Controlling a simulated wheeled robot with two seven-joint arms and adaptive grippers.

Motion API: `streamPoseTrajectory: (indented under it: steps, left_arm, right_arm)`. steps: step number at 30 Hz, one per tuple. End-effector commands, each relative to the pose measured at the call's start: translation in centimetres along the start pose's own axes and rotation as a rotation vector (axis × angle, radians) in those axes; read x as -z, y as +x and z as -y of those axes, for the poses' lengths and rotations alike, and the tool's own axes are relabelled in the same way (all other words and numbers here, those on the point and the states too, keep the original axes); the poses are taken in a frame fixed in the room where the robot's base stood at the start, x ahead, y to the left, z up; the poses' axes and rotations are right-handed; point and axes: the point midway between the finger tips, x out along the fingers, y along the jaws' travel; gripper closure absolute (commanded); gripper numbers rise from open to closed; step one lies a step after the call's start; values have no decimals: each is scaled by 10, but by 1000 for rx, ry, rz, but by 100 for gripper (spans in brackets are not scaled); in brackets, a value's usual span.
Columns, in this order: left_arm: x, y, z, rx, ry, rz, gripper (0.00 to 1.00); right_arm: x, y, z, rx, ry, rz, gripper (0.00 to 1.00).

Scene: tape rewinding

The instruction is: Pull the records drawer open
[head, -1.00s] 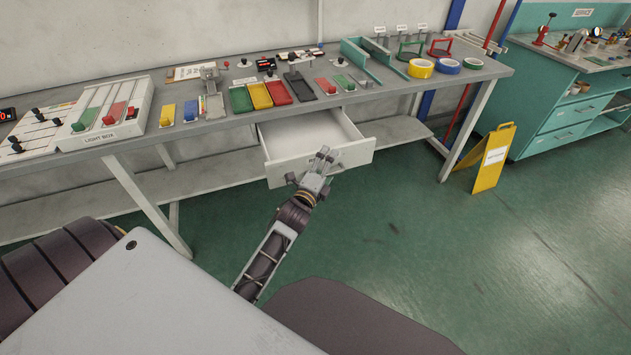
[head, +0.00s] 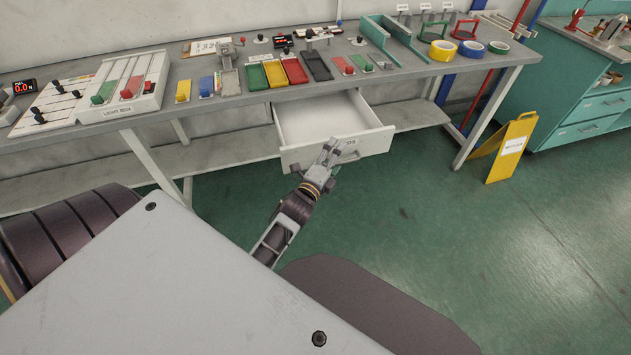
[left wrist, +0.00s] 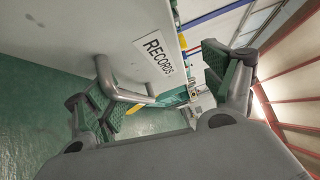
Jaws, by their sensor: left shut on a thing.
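The records drawer (head: 318,122) is pulled out from under the grey workbench in the head view. It is white, and its inside looks empty. My left gripper (head: 337,150) is at the drawer's front. In the left wrist view, the white drawer front (left wrist: 95,28) carries a RECORDS label (left wrist: 158,53). The grey bar handle (left wrist: 122,92) lies between the gripper's green-padded fingers, and the gripper is shut on it. The left gripper partly hides the handle and label in the head view. My right gripper is in neither view.
The grey workbench (head: 232,112) carries a light box (head: 125,90), coloured trays and tape rolls (head: 443,50). A low shelf (head: 225,152) runs beneath it. A yellow floor sign (head: 505,150) stands at right, near a teal cabinet (head: 575,110). The green floor before the drawer is clear.

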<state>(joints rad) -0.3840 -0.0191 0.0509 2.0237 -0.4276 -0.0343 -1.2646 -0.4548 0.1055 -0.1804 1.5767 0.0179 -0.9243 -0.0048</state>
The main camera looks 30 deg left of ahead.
Motion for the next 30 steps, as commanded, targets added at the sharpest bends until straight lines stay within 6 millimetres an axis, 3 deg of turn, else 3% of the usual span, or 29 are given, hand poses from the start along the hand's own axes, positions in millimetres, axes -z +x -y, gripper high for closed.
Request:
streamPoseTrajectory:
  steps: [1, 30]
  left_arm:
    - [-6, 0, 18, 34, 14, 6, 36]
    - [-2, -40, 14, 34, 5, 2, 43]
  right_arm:
    - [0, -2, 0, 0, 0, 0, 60]
    - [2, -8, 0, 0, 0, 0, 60]
